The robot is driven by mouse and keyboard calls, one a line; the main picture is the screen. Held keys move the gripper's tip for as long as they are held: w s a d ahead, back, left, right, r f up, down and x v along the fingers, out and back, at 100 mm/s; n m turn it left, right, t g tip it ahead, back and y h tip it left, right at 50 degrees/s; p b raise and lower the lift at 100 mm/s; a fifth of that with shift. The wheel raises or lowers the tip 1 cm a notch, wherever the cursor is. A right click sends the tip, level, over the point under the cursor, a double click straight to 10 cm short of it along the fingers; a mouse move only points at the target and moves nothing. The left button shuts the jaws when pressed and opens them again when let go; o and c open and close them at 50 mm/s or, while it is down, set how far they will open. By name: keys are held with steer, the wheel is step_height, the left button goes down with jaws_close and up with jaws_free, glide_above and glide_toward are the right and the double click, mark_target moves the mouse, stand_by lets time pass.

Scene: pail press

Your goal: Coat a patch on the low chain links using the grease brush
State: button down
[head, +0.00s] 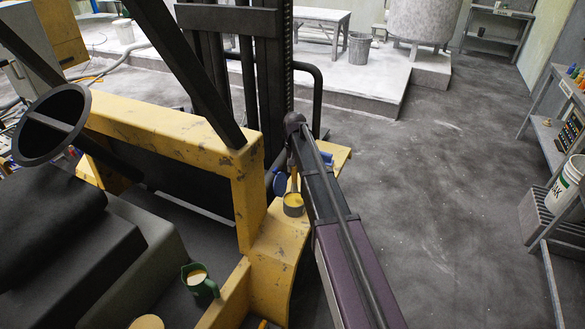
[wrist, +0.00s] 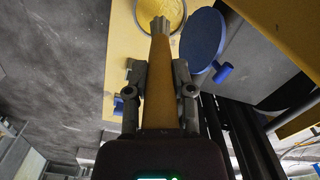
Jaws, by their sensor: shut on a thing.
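My gripper (wrist: 160,75) is shut on the grease brush (wrist: 158,95), around its tan handle. The brush's grey end points at a round tin of yellow grease (wrist: 163,10) and overlaps its rim in the wrist view; I cannot tell whether it touches the grease. In the head view the tin (head: 293,210) stands on the yellow truck body, with a bit of the brush handle (head: 295,180) just above it. My arm hides most of the gripper there. A chain (head: 288,65) runs up the dark mast; its lowest part is hidden behind my arm.
A blue round lid (wrist: 204,40) stands beside the tin. The yellow forklift frame (head: 180,130), steering wheel (head: 50,125) and seat lie left. A green jug (head: 200,284) stands near the seat. Open floor (head: 440,200) lies right, before a shelf with a white bucket (head: 567,183).

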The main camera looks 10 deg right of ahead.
mark_target(294, 182)
steer(key=shift+f+b, duration=1.95)
steer(key=shift+f, duration=0.25)
steer(key=shift+s+f+b, duration=0.1)
steer(key=shift+f+b, duration=0.45)
stand_by(1.2)
steer(key=shift+r, duration=0.1)
steer(key=shift+r+p, duration=3.45)
steer(key=shift+p, duration=0.1)
steer(key=shift+f, duration=0.1)
